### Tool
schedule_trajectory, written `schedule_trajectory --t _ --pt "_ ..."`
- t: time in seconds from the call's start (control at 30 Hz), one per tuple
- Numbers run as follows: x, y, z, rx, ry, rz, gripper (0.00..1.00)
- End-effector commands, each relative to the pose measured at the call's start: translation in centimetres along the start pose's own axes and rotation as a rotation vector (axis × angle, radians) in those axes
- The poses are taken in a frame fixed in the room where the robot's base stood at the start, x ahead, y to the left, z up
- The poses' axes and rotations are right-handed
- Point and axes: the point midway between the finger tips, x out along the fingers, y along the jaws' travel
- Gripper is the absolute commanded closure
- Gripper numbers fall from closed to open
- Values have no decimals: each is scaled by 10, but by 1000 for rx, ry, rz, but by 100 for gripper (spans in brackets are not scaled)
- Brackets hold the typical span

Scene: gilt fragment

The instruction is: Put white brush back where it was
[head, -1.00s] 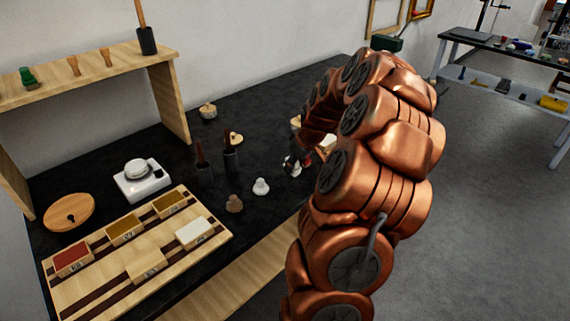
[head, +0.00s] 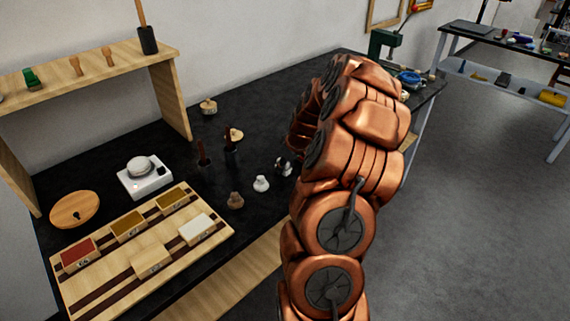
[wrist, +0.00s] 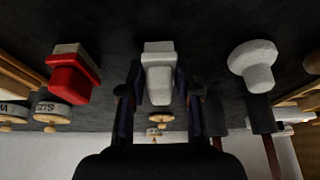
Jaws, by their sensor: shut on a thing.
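In the wrist view the white brush (wrist: 158,78), a pale piece with a wide block-like end, sits between the two dark fingers of my gripper (wrist: 158,92). The fingers are shut on its sides. In the head view my gripper (head: 284,165) shows only in part, low over the black table right of a small white knobbed piece (head: 261,183); my copper arm hides the rest. I cannot tell from the views whether the brush touches the table.
In the wrist view a red-and-white piece (wrist: 75,75) stands left and a white round-headed piece (wrist: 253,66) right, both close. In the head view, a wooden tray (head: 95,290) with small boxes, a white scale (head: 145,182) and two dark upright holders (head: 232,155) lie left.

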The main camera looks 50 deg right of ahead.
Motion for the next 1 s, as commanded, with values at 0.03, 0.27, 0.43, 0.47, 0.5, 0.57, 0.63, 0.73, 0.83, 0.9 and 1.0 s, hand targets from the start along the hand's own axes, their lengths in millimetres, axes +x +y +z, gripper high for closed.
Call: schedule_trajectory --t 0.03,0.27,0.43,0.47,0.5,0.57,0.63,0.73,0.83,0.9,1.0 --pt "1 0 0 0 0 0 100" --pt "2 0 1 0 0 1 57" --pt "2 0 1 0 1 1 43" --pt "2 0 1 0 1 1 43" --pt "2 0 1 0 1 1 43" --pt "2 0 1 0 1 1 43" --pt "2 0 1 0 1 1 43" --pt "1 0 0 0 1 1 43" --pt "-3 0 -1 0 1 1 43" --pt "-7 1 -1 -1 3 3 43" --pt "-19 2 -1 -1 6 5 43"
